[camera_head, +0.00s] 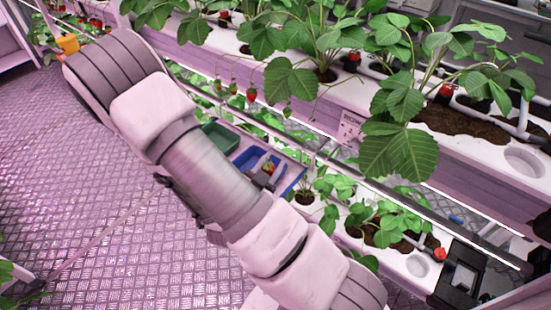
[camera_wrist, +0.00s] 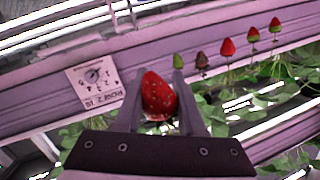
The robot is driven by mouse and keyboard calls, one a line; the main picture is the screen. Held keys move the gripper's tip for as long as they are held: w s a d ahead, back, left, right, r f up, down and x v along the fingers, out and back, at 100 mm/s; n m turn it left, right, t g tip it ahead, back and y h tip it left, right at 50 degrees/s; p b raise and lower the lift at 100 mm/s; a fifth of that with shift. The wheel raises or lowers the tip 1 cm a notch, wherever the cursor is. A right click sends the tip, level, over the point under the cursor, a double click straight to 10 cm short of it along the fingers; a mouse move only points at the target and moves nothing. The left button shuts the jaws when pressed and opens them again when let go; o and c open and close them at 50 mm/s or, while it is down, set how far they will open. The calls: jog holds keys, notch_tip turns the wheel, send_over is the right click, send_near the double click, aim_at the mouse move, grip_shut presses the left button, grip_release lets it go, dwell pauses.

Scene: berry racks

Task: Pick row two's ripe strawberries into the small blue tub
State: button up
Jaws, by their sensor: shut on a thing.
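In the wrist view my gripper (camera_wrist: 160,82) is shut on a red strawberry (camera_wrist: 158,97), held between its two fingers. Beyond it, berries line the rail of the row marked by a sign (camera_wrist: 96,80), which appears upside down: a green one (camera_wrist: 178,61), a dark brownish one (camera_wrist: 202,60), a red one (camera_wrist: 227,47) and two red ones with green parts (camera_wrist: 253,35). In the head view, red strawberries (camera_head: 251,95) hang below the upper trough. A blue tub (camera_head: 246,157) shows behind my arm, with red fruit (camera_head: 269,167) in or above it; which, I cannot tell.
A green tub (camera_head: 221,137) stands beside the blue tub. The upper trough (camera_head: 310,92) and its leafy plants overhang this area. A lower trough (camera_head: 395,262) holds more plants, with a black box (camera_head: 460,278) at its right end. My arm covers much of the middle; floor at left is clear.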

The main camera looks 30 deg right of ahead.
jog(key=shift+s+a, duration=0.3)
jog(key=shift+a, duration=0.35)
jog(key=shift+s+a, duration=0.25)
jog(key=shift+a, duration=0.45)
jog(key=shift+s+a, duration=0.3)
jog(key=shift+a, duration=0.35)
jog(key=shift+w, duration=0.1)
